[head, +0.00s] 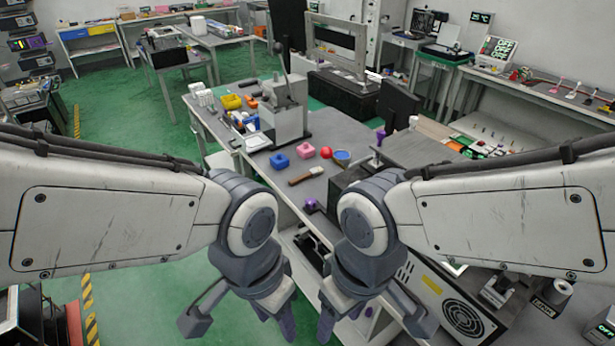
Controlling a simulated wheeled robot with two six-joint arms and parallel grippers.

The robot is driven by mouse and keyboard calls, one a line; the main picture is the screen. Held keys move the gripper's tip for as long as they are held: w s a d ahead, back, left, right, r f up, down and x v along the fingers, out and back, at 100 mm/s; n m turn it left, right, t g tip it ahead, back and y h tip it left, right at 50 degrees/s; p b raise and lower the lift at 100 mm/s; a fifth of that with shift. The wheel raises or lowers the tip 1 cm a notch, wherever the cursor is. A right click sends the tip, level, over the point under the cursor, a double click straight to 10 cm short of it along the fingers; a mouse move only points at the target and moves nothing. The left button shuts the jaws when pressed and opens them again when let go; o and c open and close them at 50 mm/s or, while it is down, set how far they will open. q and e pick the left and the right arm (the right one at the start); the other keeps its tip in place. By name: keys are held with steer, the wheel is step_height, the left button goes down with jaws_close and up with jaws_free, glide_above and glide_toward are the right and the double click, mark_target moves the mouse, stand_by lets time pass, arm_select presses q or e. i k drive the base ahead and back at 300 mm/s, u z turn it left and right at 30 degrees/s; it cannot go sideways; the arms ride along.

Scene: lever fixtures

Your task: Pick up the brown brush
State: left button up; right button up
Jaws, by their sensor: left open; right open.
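The brown brush (304,176) lies flat on the grey workbench (330,128) in the head view, near the bench's front edge. Its brown handle points to the left and a lighter end points to the right. My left gripper (240,322) is open and empty, low in the picture, in front of the bench and apart from the brush. My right gripper (374,322) is open, also low, to the right of the left one and apart from the brush. No part of the brush is covered by my arms.
A purple-topped lever (379,140) is to the right.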

mark_target(313, 172)
steer(key=k, duration=1.25)
steer(key=u, duration=0.85)
steer(key=i, duration=2.05)
steer(key=z, duration=0.1)
